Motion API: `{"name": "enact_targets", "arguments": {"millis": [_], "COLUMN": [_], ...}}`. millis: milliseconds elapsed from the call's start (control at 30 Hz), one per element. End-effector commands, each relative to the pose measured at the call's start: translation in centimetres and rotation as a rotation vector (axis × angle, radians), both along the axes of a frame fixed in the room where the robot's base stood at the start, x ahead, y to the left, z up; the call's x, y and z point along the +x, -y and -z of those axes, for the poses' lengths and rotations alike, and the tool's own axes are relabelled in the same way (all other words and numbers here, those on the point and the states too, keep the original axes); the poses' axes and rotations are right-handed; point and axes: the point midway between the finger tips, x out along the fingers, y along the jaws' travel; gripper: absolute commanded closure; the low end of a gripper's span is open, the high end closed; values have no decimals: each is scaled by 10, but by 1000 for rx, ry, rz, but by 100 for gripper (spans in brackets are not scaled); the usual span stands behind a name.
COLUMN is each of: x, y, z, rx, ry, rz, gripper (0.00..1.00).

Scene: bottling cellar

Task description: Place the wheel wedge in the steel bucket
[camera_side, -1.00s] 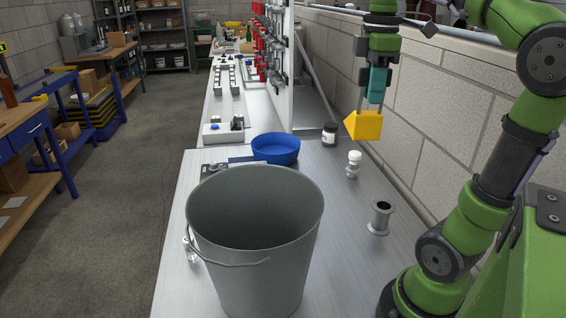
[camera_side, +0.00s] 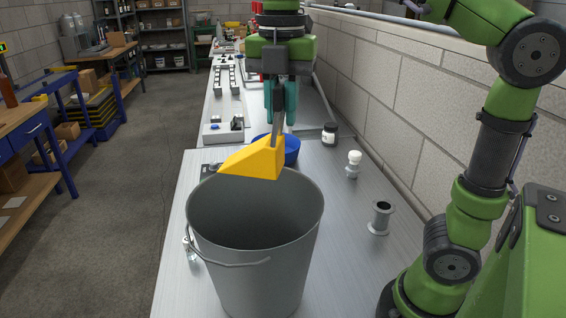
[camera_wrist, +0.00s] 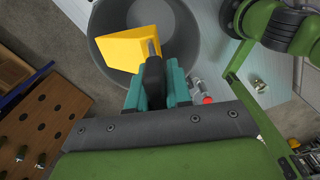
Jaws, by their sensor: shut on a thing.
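The yellow wheel wedge (camera_side: 256,159) is held in my gripper (camera_side: 279,138), which is shut on it. In the side view the wedge shows above the far part of the rim of the steel bucket (camera_side: 255,235). The bucket is grey, upright and has a wire handle; its visible inner wall is bare. In the wrist view the wedge (camera_wrist: 132,48) overlaps the mouth of the bucket (camera_wrist: 185,40), and my gripper (camera_wrist: 152,55) reaches in from below. The bucket's floor is hidden in the side view.
A blue bowl (camera_side: 292,150) stands behind the bucket, partly hidden by the wedge and gripper. A dark jar (camera_side: 329,134), a white-topped fitting (camera_side: 354,164) and a steel flanged spool (camera_side: 380,217) stand along the right of the bench. The bench (camera_side: 335,265) is clear just right of the bucket.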

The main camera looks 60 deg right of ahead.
Motion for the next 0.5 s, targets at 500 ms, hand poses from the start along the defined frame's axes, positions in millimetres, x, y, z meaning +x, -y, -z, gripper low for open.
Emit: {"name": "enact_targets", "arguments": {"millis": [500], "x": [-1], "y": [-1], "z": [57], "rx": [-1], "ry": [-2], "rz": [-8], "gripper": [100]}}
